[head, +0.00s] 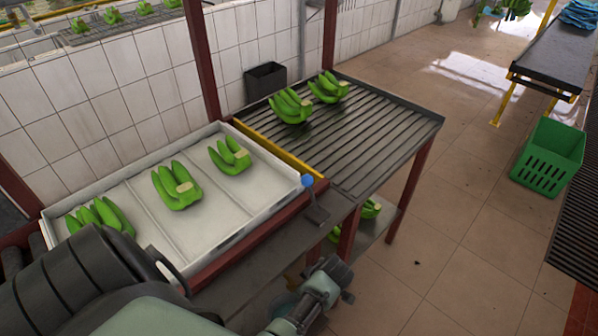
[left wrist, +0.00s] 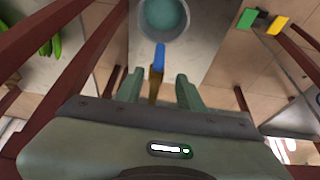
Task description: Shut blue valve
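The blue valve handle (left wrist: 159,57) shows in the left wrist view on a brass-coloured body (left wrist: 154,86). The handle lies along the picture's upright direction. My left gripper (left wrist: 160,84) is open, with one green finger on each side of the brass body and gaps visible between. Contact is not visible. In the head view my left arm's wrist (head: 322,284) is at the bottom, below the table edge; its fingertips and the valve cannot be made out there. My right gripper is not in view.
A lever with a blue ball (head: 307,181) stands at the corner of the white tray (head: 235,226) of green bananas. A slatted table (head: 385,125) adjoins it. A teal round vessel (left wrist: 164,17) lies beyond the valve. Red posts (left wrist: 85,60) flank the gripper. A green crate (head: 549,157) stands right.

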